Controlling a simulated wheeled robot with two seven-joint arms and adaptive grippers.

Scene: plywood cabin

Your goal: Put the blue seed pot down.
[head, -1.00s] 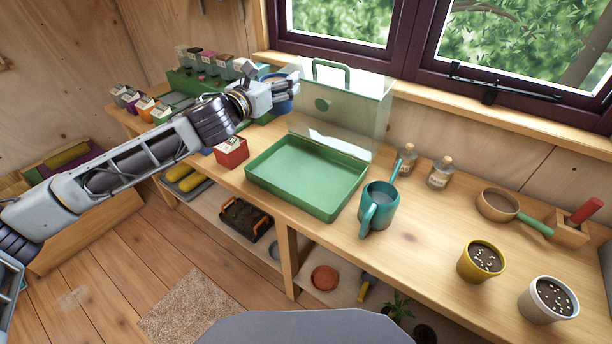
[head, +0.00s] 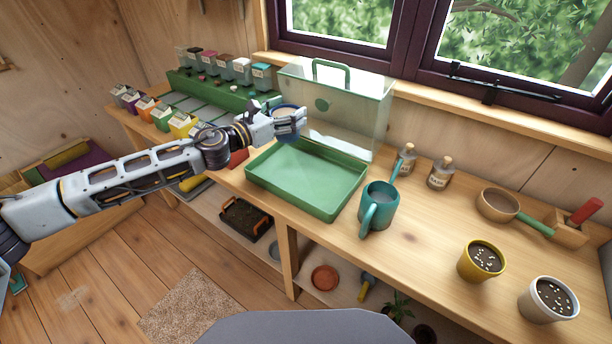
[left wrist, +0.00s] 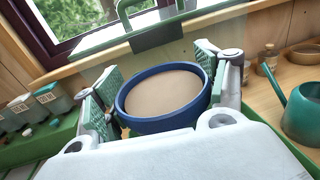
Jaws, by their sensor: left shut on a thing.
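The blue seed pot (left wrist: 164,98) sits between the two fingers of my left gripper (left wrist: 160,92) in the left wrist view, with smooth tan fill inside its blue rim. In the head view my left gripper (head: 290,122) is shut on the pot (head: 284,109), which is mostly hidden behind the fingers. The gripper holds it above the back left part of the green tray (head: 305,180), in front of the clear cover. The pot looks roughly upright. My right gripper is not in view.
The clear cover with a green handle (head: 340,100) stands behind the tray. A teal watering can (head: 379,205) stands right of the tray. A yellow pot (head: 481,262) and a white pot (head: 548,300) stand at the right. Seed packets (head: 180,124) line the left.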

